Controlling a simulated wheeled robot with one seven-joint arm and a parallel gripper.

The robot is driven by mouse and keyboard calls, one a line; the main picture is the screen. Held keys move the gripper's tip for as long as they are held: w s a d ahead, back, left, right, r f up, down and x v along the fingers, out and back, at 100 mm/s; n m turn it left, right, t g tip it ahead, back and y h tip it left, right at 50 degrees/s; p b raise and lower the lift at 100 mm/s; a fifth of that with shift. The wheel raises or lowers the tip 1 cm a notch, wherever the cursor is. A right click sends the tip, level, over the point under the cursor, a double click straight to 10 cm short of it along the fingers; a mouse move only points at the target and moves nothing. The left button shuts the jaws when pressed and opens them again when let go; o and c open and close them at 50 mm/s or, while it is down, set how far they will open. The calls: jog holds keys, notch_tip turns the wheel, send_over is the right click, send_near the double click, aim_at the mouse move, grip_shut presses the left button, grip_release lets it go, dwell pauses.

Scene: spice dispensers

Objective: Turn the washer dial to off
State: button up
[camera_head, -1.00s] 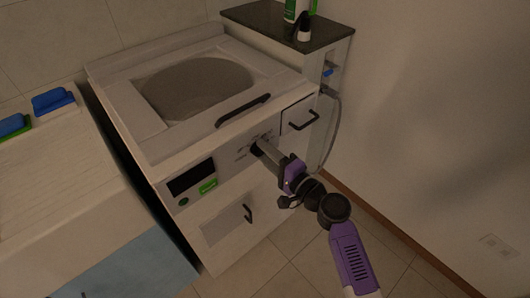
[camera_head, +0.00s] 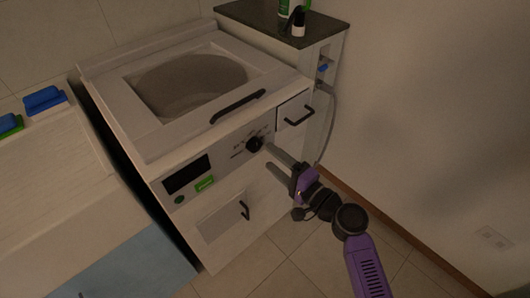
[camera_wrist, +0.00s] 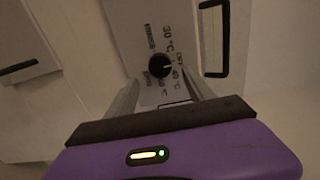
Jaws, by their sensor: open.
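The washer (camera_head: 150,140) stands at the middle left, with a panel on its sloped front. The round black dial (camera_head: 255,144) sits on that panel, right of the dark display. Some labels are too blurred to read. My purple gripper (camera_head: 268,157) is open and empty, its two grey fingers apart. The fingertips are just in front of the dial, to its lower right in the head view. In the wrist view the dial appears between and beyond the fingertips.
A black-handled drawer (camera_head: 296,112) is right of the dial, and a lower door handle (camera_head: 244,210) is below. A dark-topped narrow cabinet (camera_head: 275,22) holds bottles behind. A grey hose (camera_head: 329,125) runs beside the washer. Floor at the right is free.

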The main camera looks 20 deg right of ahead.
jog(key=shift+v, duration=1.2)
jog(key=s+d+r+n+h+p, duration=0.1)
jog(key=s+d+n+h, duration=0.1)
jog(key=s+n+h, duration=0.3)
jog(key=s+d+h, duration=0.2)
jog(key=s+d, duration=0.1)
jog(key=s, duration=0.4)
jog(key=s+a+r+n+g+p, duration=0.1)
jog(key=s+a+r+n, duration=0.3)
jog(key=s, duration=0.8)
jog(key=s+a+r+n+g+y+p, duration=0.1)
jog(key=s+a+r+n+p, duration=0.2)
jog(key=s, duration=0.9)
notch_tip(320, 180, up, 3)
jog(key=shift+s+a+f+n, duration=0.25)
jog(key=shift+a+n, duration=0.25)
jog(key=shift+n, duration=0.7)
